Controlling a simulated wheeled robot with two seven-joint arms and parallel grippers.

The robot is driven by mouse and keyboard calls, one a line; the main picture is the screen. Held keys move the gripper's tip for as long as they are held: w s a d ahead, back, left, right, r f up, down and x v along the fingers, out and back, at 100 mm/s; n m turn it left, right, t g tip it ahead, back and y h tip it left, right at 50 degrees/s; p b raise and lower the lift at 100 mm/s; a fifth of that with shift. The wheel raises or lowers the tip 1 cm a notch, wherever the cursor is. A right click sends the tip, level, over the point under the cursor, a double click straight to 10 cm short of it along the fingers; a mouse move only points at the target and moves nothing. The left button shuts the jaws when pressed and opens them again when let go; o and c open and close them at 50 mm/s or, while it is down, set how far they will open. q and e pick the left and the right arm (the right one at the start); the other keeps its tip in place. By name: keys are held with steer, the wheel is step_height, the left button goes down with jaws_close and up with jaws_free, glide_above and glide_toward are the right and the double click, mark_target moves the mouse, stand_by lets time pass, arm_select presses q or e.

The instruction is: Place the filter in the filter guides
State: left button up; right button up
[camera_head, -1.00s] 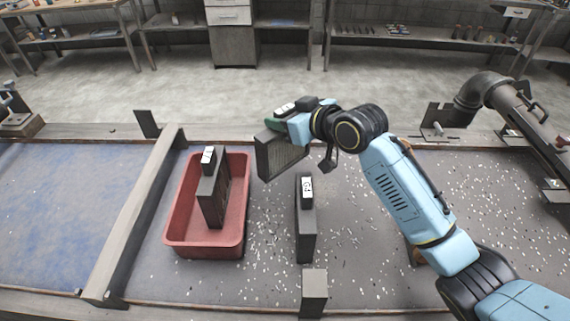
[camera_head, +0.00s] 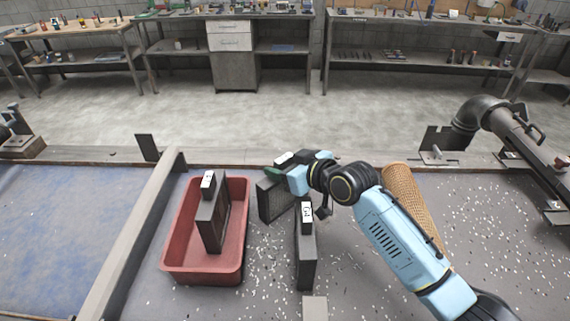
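My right gripper (camera_head: 284,172) is shut on the top of a dark grey, slab-shaped filter (camera_head: 273,202). The filter hangs tilted over the bench, between the red bin (camera_head: 177,268) and a standing dark slab with a white label on its top block (camera_head: 306,258). I cannot tell whether its lower edge touches anything. A similar labelled filter (camera_head: 211,222) stands in the red bin. A tan mesh tube (camera_head: 399,180) lies partly hidden behind my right arm. I cannot tell for sure which parts are the filter guides. My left gripper is not in view.
A grey post (camera_head: 315,308) stands at the front edge, and upright plates (camera_head: 147,147) stand at the back rail. A grey crossbar (camera_head: 140,232) runs left of the bin. A dark pipe (camera_head: 505,135) is at the right. White specks litter the bench.

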steer(key=shift+o, duration=1)
